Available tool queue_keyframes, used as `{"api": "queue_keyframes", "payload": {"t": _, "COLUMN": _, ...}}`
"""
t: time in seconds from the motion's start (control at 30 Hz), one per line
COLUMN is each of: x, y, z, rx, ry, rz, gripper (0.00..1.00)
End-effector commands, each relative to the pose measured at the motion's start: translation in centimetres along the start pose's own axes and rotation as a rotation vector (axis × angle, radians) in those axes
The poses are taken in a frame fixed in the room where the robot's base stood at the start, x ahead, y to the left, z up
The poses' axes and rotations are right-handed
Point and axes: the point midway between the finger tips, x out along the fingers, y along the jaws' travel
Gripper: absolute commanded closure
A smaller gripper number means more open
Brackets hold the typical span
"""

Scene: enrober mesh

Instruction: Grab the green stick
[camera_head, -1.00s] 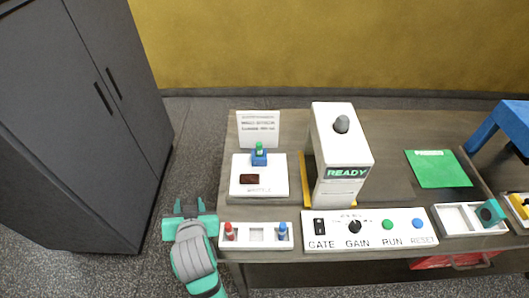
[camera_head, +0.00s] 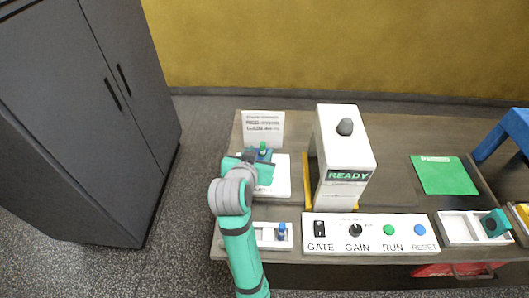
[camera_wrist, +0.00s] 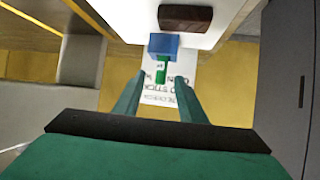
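The green stick (camera_head: 263,145) stands upright in a small blue holder on the white tray (camera_head: 281,183) at the left of the table. In the wrist view the green stick (camera_wrist: 162,71) projects from the blue holder (camera_wrist: 164,44) and appears between the lines of my two fingers. My gripper (camera_wrist: 157,80) is open, with nothing visibly clamped. In the head view my gripper (camera_head: 257,158) is over the tray, close to the stick. Whether the fingers touch the stick cannot be told.
A brown block (camera_wrist: 185,18) lies near the holder. A sign (camera_head: 263,128) stands behind the tray. The tall white READY machine (camera_head: 342,150) is to the right.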

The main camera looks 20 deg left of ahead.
Motion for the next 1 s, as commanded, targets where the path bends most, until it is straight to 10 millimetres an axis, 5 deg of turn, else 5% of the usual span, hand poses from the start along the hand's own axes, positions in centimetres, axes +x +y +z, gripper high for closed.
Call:
{"api": "queue_keyframes", "payload": {"t": 0.5, "x": 5.3, "y": 0.0, "z": 0.1, "rx": 0.002, "ry": 0.000, "rz": 0.001, "gripper": 0.63}}
{"api": "queue_keyframes", "payload": {"t": 0.8, "x": 5.7, "y": -0.1, "z": 0.1, "rx": 0.002, "ry": 0.000, "rz": 0.000, "gripper": 0.63}}
{"api": "queue_keyframes", "payload": {"t": 0.97, "x": 5.6, "y": -0.1, "z": 0.1, "rx": 0.001, "ry": 0.000, "rz": -0.001, "gripper": 1.00}}
{"api": "queue_keyframes", "payload": {"t": 1.0, "x": 5.6, "y": -0.1, "z": 0.1, "rx": 0.001, "ry": 0.000, "rz": -0.001, "gripper": 1.00}}
